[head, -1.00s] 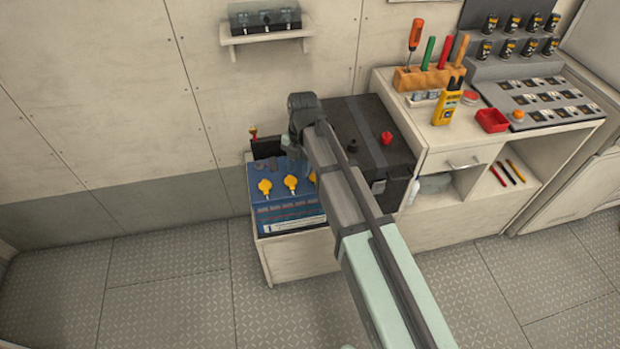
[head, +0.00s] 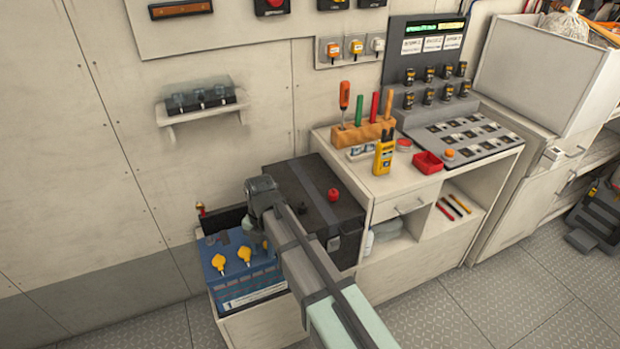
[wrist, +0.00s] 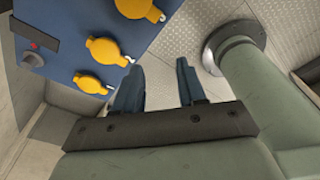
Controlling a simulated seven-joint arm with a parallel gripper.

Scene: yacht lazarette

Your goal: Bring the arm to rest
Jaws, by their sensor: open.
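My arm reaches from the lower right of the head view to above the blue panel (head: 250,292), with its last joint bent down. My gripper is mostly hidden behind my own arm there. In the wrist view my gripper (wrist: 157,72) has its two dark blue fingers apart, with nothing between them but a view of the floor. The blue panel also shows at the upper left of the wrist view (wrist: 75,18). Its yellow knobs (wrist: 108,51) lie left of the fingers, apart from them. Two yellow knobs (head: 219,263) show in the head view.
A black box with a grey strap (head: 298,178) and red knob (head: 333,195) stands right beside my arm. Behind it, a bench holds a tool block (head: 362,133), a yellow meter (head: 384,156) and a red tray (head: 428,163). The patterned floor (head: 455,312) at lower right is clear.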

